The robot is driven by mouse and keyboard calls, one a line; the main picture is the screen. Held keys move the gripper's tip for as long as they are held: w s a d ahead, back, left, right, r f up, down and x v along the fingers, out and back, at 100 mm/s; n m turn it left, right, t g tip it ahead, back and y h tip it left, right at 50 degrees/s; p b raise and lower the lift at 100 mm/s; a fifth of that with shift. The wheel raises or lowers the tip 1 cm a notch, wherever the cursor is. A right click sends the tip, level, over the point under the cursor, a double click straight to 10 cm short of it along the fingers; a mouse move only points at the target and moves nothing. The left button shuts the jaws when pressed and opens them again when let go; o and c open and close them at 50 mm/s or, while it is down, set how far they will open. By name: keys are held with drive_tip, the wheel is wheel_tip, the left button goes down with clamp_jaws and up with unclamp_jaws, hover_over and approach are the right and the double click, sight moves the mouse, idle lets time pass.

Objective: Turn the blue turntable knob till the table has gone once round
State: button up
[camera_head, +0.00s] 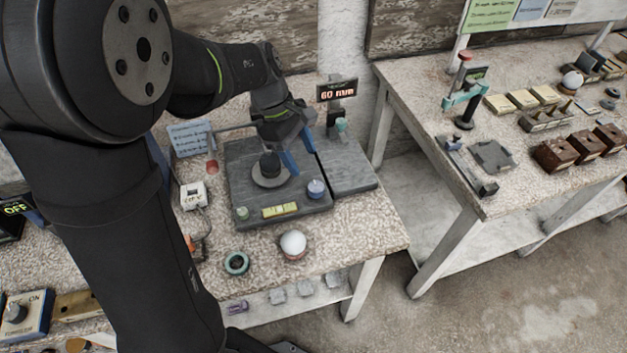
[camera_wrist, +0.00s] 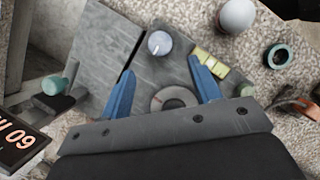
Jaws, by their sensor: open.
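The blue knob (camera_head: 317,188), round with a pale top, stands at the right front of a dark grey slab (camera_head: 240,160). It also shows in the wrist view (camera_wrist: 159,43), with a pointer mark on top. The turntable, a grey disc (camera_head: 258,182), lies left of the knob and carries a dark rounded piece (camera_head: 270,163). In the wrist view the disc (camera_wrist: 158,99) is partly hidden by my gripper's body. My gripper (camera_head: 299,155) is open and empty above the slab, behind the knob. In the wrist view the knob lies just beyond the gap between the blue fingertips (camera_wrist: 161,66).
A display (camera_head: 337,91) reading 60 mm stands behind the slab. A white sphere (camera_head: 293,243) and a green ring (camera_head: 236,263) sit in front, near the table edge. A yellow-green strip (camera_head: 281,210) lies left of the knob. A second table (camera_head: 410,85) stands at right across a gap.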

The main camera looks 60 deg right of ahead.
sight(315, 186)
drive_tip(key=x, duration=0.9)
drive_tip(key=shift+r, duration=0.1)
drive_tip(key=c, duration=1)
